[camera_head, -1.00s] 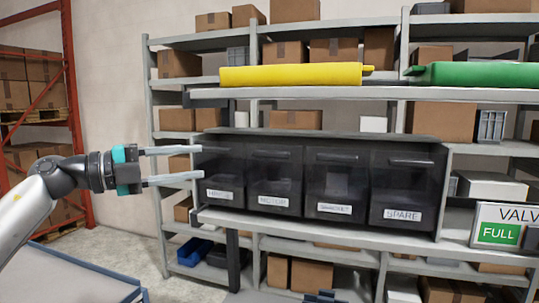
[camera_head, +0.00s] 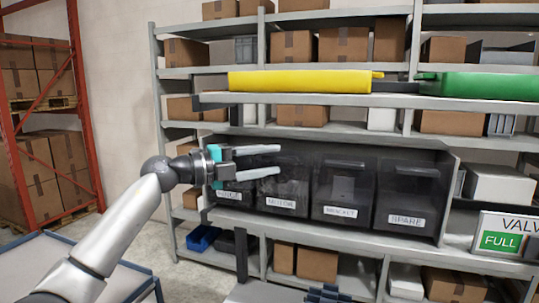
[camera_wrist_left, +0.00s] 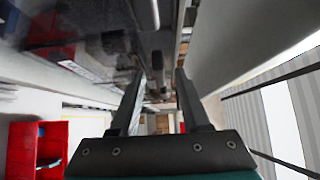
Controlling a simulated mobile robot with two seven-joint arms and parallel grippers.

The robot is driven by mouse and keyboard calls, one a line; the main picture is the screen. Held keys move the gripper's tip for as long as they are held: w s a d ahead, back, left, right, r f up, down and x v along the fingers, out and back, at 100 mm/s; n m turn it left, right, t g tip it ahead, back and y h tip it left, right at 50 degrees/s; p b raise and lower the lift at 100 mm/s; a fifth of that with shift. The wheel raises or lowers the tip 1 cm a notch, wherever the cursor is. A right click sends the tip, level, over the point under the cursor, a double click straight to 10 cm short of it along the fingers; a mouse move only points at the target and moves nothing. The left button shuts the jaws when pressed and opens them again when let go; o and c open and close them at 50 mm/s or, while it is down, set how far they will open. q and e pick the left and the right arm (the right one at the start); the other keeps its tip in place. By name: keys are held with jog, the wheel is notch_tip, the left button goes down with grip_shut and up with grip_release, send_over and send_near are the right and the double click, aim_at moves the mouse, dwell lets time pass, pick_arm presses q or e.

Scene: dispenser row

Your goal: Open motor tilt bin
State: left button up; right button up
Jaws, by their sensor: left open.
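The motor tilt bin (camera_head: 283,190) is the second dark, see-through bin from the left in the row, with a white MOTOR label low on its front. It looks shut, its front in line with the others. My left gripper (camera_head: 279,160) is open and empty, its two fingers apart one above the other in front of the upper motor bin. The fingers partly hide that bin's top and handle area. I cannot tell whether they touch it. In the left wrist view the open fingers (camera_wrist_left: 160,78) show with dark, glossy bin fronts (camera_wrist_left: 85,30) to their left.
The hinge bin (camera_head: 228,194) is left of the motor bin, partly behind my gripper. The bracket bin (camera_head: 343,190) and spare bin (camera_head: 407,195) are to the right. A yellow case (camera_head: 300,80) lies on the shelf above. A red container (camera_wrist_left: 35,148) shows in the wrist view.

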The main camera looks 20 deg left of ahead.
pick_arm(q)
jog(key=shift+w+d, duration=0.2)
jog(key=shift+d, duration=0.05)
jog(key=shift+c, duration=0.3)
grip_shut()
dwell(1.0)
